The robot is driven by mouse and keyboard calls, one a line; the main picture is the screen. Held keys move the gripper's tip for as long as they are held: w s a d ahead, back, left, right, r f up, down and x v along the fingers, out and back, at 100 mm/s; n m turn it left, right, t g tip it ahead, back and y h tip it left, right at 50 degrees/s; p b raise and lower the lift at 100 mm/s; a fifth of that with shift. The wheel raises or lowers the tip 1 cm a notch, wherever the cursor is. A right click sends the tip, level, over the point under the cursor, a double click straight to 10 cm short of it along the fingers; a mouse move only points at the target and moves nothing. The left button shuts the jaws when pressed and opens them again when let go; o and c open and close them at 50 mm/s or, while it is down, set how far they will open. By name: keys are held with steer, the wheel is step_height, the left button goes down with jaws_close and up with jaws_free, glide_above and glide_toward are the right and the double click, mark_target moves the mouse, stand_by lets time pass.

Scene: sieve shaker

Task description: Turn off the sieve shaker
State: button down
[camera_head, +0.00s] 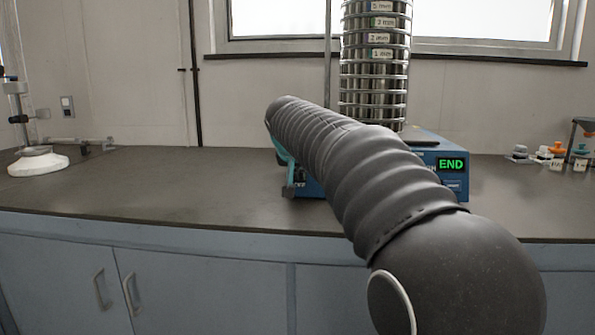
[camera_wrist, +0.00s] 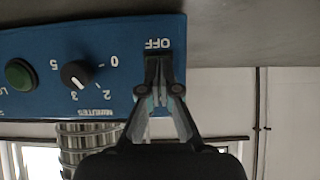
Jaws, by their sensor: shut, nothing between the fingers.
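The sieve shaker has a blue base (camera_head: 455,182) with a lit green "END" display (camera_head: 451,164) and a tall stack of metal sieves (camera_head: 375,75) on top. My arm hides much of the base's front. In the wrist view, which is upside down, the blue panel (camera_wrist: 40,50) shows a green button (camera_wrist: 20,74), a black minutes knob (camera_wrist: 75,74) and an "OFF" label (camera_wrist: 157,43). My gripper (camera_wrist: 159,68) is shut and empty, its tips right by the "OFF" label.
A white-based stand (camera_head: 38,162) is at the far left. Several small bottles (camera_head: 557,152) stand at the far right. Grey cabinets (camera_head: 200,290) lie below the worktop's front edge.

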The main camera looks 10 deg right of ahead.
steer(key=shift+f, duration=0.1)
steer(key=shift+w+f+b, duration=0.1)
steer(key=shift+f+b, duration=0.3)
steer(key=shift+b, duration=0.8)
steer(key=b, duration=0.1)
steer(key=t+b, duration=0.1)
steer(key=shift+d+f+b, duration=0.1)
steer(key=shift+f+b, duration=0.15)
steer(key=shift+b, duration=0.1)
steer(key=shift+w+r+p, duration=0.1)
steer(key=shift+p, duration=0.2)
steer(key=shift+r+p, duration=0.55)
steer(key=shift+r, duration=0.5)
